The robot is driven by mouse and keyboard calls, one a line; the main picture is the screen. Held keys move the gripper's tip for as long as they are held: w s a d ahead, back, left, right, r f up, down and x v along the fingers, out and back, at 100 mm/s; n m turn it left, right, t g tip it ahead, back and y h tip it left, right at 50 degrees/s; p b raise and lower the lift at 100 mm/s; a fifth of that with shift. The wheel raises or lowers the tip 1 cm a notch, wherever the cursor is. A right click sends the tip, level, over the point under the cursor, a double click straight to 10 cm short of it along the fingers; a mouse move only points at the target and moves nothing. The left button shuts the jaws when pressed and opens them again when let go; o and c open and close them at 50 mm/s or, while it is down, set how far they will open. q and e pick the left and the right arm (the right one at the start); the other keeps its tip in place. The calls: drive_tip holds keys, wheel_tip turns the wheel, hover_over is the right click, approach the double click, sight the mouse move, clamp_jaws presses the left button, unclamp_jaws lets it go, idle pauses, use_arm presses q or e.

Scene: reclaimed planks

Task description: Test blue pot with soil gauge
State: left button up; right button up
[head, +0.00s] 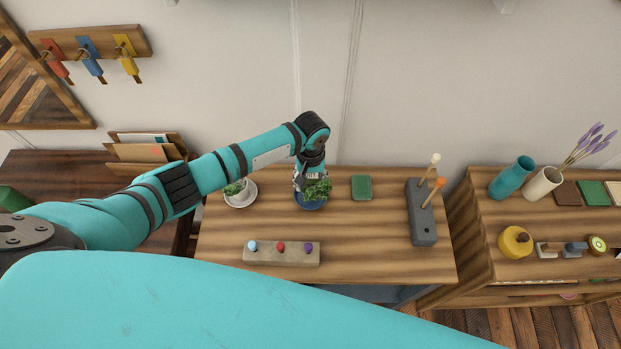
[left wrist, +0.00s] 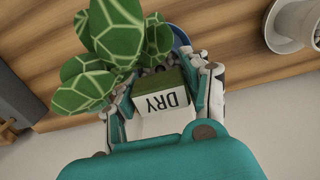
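The blue pot (head: 311,205) stands near the back of the wooden table, with a leafy green plant (head: 318,188) in it. My left gripper (head: 309,181) is right above the pot, beside the leaves. In the left wrist view, its fingers (left wrist: 165,98) are shut on the soil gauge (left wrist: 160,103), a green block whose white face reads "DRY". Part of the pot's blue rim (left wrist: 181,36) and some dark soil show behind the gauge. The gauge's lower end is hidden, so I cannot tell whether it is in the soil. My right gripper is not in view.
A white cup with a plant stands on a saucer (head: 241,201) at left. A green pad (head: 361,188) lies right of the pot. A grey block (head: 421,225) holds two sticks farther right. A block with three coloured knobs (head: 260,258) lies in front. The table's middle is clear.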

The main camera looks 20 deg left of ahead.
use_arm(q)
drive_tip(key=o, duration=0.4)
wheel_tip(320, 180, up, 12)
drive_tip(key=shift+r, duration=0.1)
idle(0.4)
idle(0.4)
